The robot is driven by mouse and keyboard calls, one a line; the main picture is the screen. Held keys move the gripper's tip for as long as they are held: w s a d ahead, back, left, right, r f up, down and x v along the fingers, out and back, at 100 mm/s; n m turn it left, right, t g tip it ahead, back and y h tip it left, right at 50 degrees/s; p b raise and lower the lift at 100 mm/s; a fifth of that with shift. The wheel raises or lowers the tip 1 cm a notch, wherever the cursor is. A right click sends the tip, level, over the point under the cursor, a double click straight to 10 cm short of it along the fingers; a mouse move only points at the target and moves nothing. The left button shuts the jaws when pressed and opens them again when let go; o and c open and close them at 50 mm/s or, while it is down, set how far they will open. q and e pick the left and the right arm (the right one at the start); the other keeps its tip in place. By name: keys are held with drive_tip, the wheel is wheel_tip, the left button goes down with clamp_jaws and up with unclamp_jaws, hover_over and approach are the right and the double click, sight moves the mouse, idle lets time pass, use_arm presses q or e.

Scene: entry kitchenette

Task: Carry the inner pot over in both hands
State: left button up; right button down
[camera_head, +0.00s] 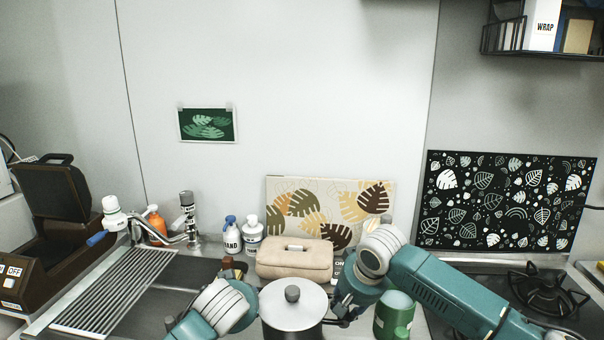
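A dark pot (291,332) with a silver lid (290,309) and dark knob stands upright at the bottom centre, its base cut off by the frame; I take it for the inner pot. My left gripper (248,297) is at the pot's left side, its fingers mostly hidden behind my wrist. My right gripper (342,319) is at the pot's right side, dark fingers close to the rim. I cannot tell whether either grips it.
White bottles (252,234) and an orange bottle (155,223) stand near the tap (188,215). A green container (394,316) is right of the pot. A drying rack (115,290) lies left; a stove burner (549,290) is right.

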drive_tip(key=c, duration=1.5)
unclamp_jaws()
use_arm(q)
drive_tip(key=shift+s, duration=0.1)
drive_tip(key=shift+d+f, duration=0.1)
drive_tip(key=shift+s, duration=0.1)
use_arm(e)
drive_tip(key=shift+r, duration=0.15)
use_arm(q)
drive_tip(key=v, duration=0.8)
drive_tip(key=shift+s+r, duration=0.25)
drive_tip(key=shift+r, duration=0.1)
use_arm(e)
drive_tip(key=shift+v, duration=4.45)
